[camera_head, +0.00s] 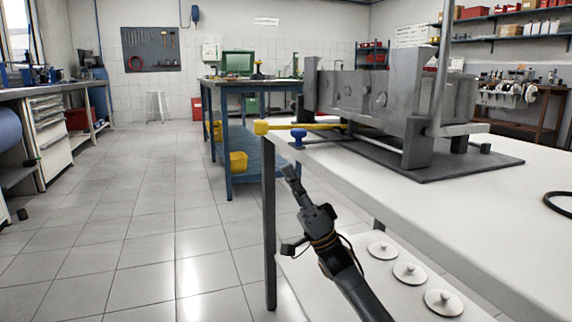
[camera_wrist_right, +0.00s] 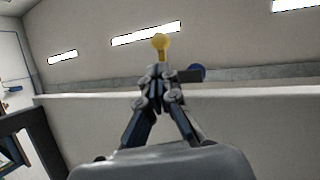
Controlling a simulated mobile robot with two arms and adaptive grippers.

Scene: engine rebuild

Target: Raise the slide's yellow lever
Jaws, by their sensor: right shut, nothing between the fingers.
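The yellow lever (camera_head: 300,126) is a bar with a yellow block at its left end. It sticks out to the left from under the grey slide machine (camera_head: 385,95), past the white table's left corner. My right gripper (camera_head: 288,170) is below and slightly right of the lever's end in the head view, shut and apparently empty. In the right wrist view the shut fingertips (camera_wrist_right: 156,72) point up, with the yellow knob (camera_wrist_right: 161,42) just beyond them. I cannot tell whether they touch it. My left gripper is not in view.
A blue knob (camera_head: 298,136) sits beside the lever, also seen in the wrist view (camera_wrist_right: 197,72). The white table (camera_head: 450,215) has a black ring (camera_head: 558,202) at right. Several white lidded discs (camera_head: 410,273) are on a lower shelf.

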